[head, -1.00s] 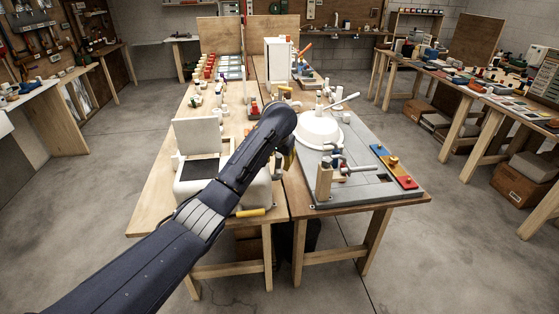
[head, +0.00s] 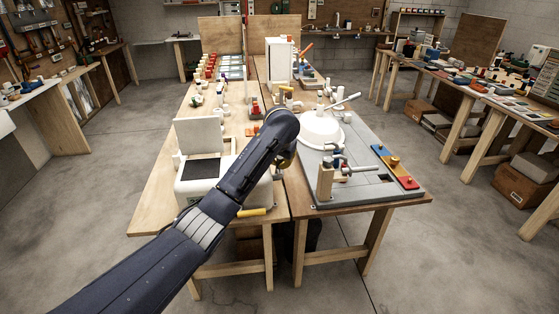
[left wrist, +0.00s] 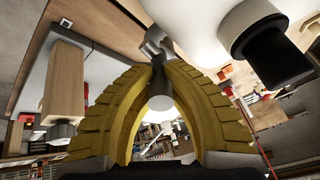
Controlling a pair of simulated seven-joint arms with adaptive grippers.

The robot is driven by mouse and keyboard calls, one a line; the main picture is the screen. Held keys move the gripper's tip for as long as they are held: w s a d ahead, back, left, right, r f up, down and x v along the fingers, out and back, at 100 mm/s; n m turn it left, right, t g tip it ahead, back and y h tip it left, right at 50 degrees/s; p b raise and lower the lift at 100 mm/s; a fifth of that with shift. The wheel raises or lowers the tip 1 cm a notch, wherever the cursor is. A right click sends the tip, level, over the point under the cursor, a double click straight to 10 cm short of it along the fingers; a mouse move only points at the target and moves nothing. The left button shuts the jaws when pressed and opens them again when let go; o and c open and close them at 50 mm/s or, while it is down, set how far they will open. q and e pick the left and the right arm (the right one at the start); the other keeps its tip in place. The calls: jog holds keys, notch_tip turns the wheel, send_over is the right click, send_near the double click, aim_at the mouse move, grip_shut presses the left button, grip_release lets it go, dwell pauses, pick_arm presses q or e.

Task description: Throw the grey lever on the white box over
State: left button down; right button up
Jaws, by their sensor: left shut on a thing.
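The white box (head: 187,190) with a raised lid and dark top panel sits at the near end of the left wooden table, partly hidden by my left arm. My left gripper (left wrist: 158,100) is at the box's right side; in the head view, the arm hides most of it. In the left wrist view its yellow fingers are shut on the grey lever (left wrist: 157,45), whose rounded end shows between them. The lever's mount is against a white body at the top of that view. The lever cannot be made out in the head view. My right gripper is not in view.
A black round fitting (left wrist: 265,48) juts from the white body close to the fingers. A grey board (head: 350,190) with clamps and a white dome (head: 319,128) lies to the right.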

pick_arm(q)
jog(key=shift+s+d+f+t, duration=0.2)
jog(key=shift+s+t, duration=0.2)
jog(key=shift+t, duration=0.6)
jog(key=c, duration=1.2)
grip_release()
jog(key=shift+a, duration=0.1)
jog(key=v, duration=1.2)
jog(key=shift+d, duration=0.25)
